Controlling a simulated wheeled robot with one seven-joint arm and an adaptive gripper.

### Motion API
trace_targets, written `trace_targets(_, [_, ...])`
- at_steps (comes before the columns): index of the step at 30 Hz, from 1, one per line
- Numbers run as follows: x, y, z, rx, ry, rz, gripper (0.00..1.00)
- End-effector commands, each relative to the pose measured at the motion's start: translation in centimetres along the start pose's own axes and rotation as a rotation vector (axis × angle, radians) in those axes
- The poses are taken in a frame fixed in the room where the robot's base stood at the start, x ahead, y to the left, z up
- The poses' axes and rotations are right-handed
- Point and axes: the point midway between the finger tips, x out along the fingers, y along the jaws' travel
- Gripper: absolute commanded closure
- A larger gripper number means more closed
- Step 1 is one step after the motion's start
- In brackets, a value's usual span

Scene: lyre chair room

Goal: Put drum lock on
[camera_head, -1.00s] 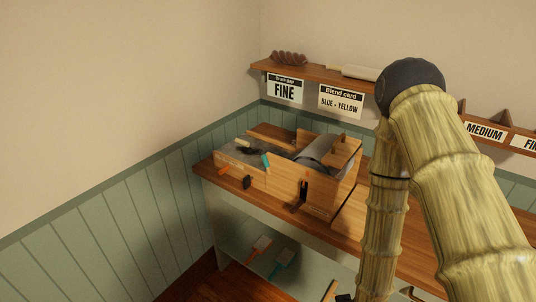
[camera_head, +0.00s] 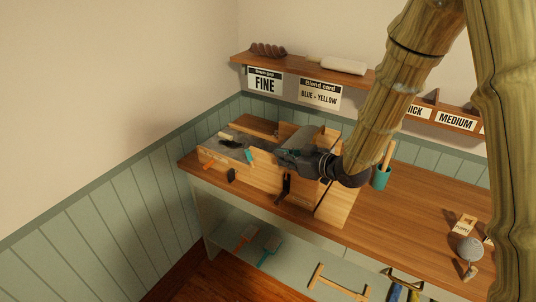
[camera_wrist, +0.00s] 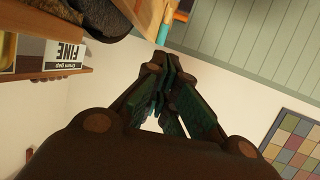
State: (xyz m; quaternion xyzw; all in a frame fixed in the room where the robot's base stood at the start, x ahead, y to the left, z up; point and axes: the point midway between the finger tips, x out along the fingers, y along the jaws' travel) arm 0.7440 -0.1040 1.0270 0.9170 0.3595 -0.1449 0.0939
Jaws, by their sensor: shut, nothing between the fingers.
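The drum carder (camera_head: 262,172) is a wooden machine at the left end of the bench, with a grey drum (camera_head: 301,138) and an infeed tray. A black lever (camera_head: 285,188) stands upright on its front side; I cannot tell whether this is the drum lock. A small black knob (camera_head: 232,175), an orange peg (camera_head: 208,166) and a teal tab (camera_head: 249,156) are on the front further left. My gripper (camera_head: 283,153) is over the carder, pointing left, and hides part of the drum. In the wrist view my gripper (camera_wrist: 170,75) is shut and empty, with the teal tab (camera_wrist: 164,32) beyond the fingertips.
A shelf (camera_head: 300,69) with FINE and Blend card signs hangs behind the carder. A teal cup (camera_head: 381,178) stands to the right on the bench (camera_head: 410,210). Hand brushes lie on the lower shelf. The bench's middle is mostly clear.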

Motion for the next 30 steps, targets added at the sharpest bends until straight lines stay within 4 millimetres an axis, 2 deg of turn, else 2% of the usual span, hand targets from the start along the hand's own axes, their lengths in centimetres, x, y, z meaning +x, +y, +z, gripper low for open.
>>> trace_targets(21, [10.7, -0.1, -0.1, 0.0, -0.003, -0.001, 1.0])
trace_targets(30, [13.2, 0.0, 0.1, 0.002, -0.002, 0.0, 1.0])
